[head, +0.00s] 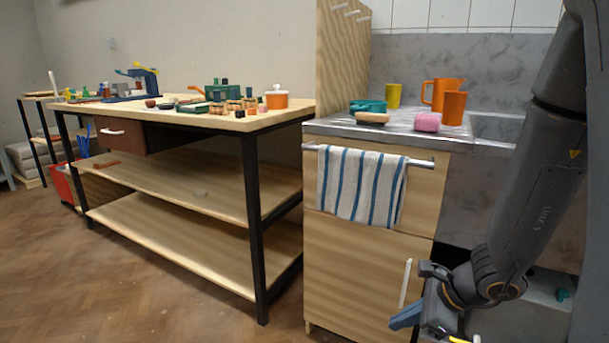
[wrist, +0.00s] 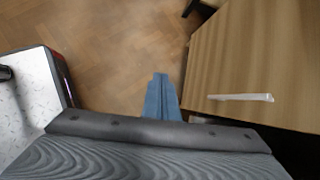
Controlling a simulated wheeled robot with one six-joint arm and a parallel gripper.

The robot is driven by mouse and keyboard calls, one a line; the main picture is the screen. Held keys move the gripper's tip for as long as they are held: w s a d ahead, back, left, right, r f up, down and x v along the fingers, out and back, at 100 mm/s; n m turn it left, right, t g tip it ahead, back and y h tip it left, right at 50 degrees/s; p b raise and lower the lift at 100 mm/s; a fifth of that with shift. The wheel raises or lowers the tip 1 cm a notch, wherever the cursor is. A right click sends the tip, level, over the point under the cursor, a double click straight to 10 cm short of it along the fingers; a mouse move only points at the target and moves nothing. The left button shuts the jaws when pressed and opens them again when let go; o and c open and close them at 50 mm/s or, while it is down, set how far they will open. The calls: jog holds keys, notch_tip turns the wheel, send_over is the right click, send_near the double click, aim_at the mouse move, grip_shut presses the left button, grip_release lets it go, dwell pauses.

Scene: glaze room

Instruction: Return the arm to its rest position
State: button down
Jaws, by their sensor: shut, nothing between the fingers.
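My gripper (head: 398,322) hangs low at the right of the head view, at the end of my dark grey arm, in front of the cabinet below the sink counter. Its blue fingers are together with nothing between them. In the wrist view the shut gripper (wrist: 161,92) points out over the wooden floor. The cabinet door (wrist: 248,60) with its pale handle (wrist: 240,97) is to its right, apart from the fingers.
A striped towel (head: 358,184) hangs on a rail on the cabinet front. Cups, a jug (head: 441,94) and a pink sponge (head: 427,121) stand on the counter. A workbench (head: 180,120) with jars and tools is at left. The floor (head: 150,300) before it is clear.

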jog(key=s+a+r+n+g+h, duration=0.2)
jog(key=s+a+r+n, duration=0.3)
jog(key=s+a+n, duration=0.65)
jog(key=s+a+r+n+g+h, duration=0.3)
jog(key=s+a+n, duration=0.4)
jog(key=a+n, duration=0.85)
jog(key=d+r+m+p, duration=0.4)
jog(key=d+r+p, duration=2)
jog(key=r+p, duration=0.4)
jog(key=shift+s+d+r, duration=0.15)
jog(key=shift+s, duration=0.05)
